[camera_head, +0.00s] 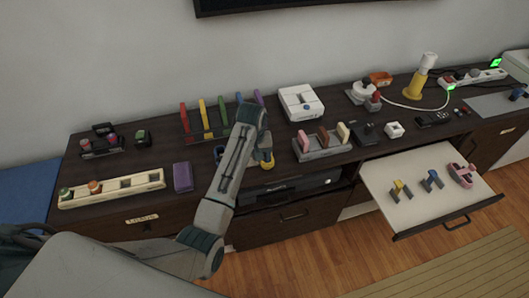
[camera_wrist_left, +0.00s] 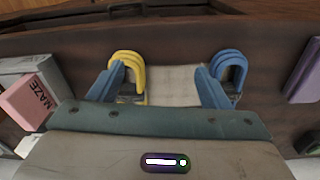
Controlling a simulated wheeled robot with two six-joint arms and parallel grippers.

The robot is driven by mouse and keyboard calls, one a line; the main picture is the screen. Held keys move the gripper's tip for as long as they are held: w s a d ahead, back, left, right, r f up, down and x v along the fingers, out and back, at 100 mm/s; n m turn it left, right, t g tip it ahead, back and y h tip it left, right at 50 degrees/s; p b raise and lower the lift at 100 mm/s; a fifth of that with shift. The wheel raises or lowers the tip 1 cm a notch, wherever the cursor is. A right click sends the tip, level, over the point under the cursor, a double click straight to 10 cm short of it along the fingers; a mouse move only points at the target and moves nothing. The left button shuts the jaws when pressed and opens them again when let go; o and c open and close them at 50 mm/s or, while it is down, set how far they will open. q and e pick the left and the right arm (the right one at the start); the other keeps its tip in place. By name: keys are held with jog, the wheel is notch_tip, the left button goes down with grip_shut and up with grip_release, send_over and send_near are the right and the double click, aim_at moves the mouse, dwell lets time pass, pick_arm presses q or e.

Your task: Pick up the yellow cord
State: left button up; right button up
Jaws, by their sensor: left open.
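The yellow cord (camera_wrist_left: 127,62), a small coiled loop, lies on the dark cabinet top near its front edge. In the head view the cord (camera_head: 267,161) shows just right of my left arm. My left gripper (camera_wrist_left: 160,76) is open and empty, with blue fingers spread. In the left wrist view its left finger is close beside the yellow cord; I cannot tell whether they touch. A similar blue cord (camera_wrist_left: 231,64) lies close to the right finger and shows left of my arm in the head view (camera_head: 219,153). My arm hides the fingers there. My right gripper is not in view.
A cartridge holder (camera_head: 323,153) stands right of the cords, a purple box (camera_head: 182,177) to the left. Coloured upright pieces (camera_head: 203,115) stand behind. An open drawer (camera_head: 405,207) juts out at the right, holding several small items. The cabinet top is crowded.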

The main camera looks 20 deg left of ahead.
pick_arm(q)
jog(key=w+d+r, duration=0.3)
jog(key=w+r, duration=0.3)
jog(key=shift+n+g, duration=0.3)
jog(key=shift+n, duration=0.1)
jog(key=f, duration=0.3)
jog(key=f+p, duration=0.1)
jog(key=f, duration=0.1)
jog(key=shift+w+a+f, duration=0.1)
jog(key=shift+w+a, duration=0.1)
jog(key=shift+w, duration=0.05)
jog(key=f, duration=0.1)
jog(key=f+p, duration=0.1)
jog(key=f, duration=0.2)
jog(key=shift+s+a+f+p, duration=0.2)
jog(key=shift+s+f+p, duration=0.1)
jog(key=shift+s+f, duration=0.1)
jog(key=shift+w+f, duration=0.1)
jog(key=shift+f, duration=0.2)
jog(key=c, duration=0.9)
jog(key=shift+c, duration=0.9)
pick_arm(e)
jog(key=r, duration=0.2)
jog(key=shift+d+r, duration=0.3)
jog(key=shift+d, duration=0.05)
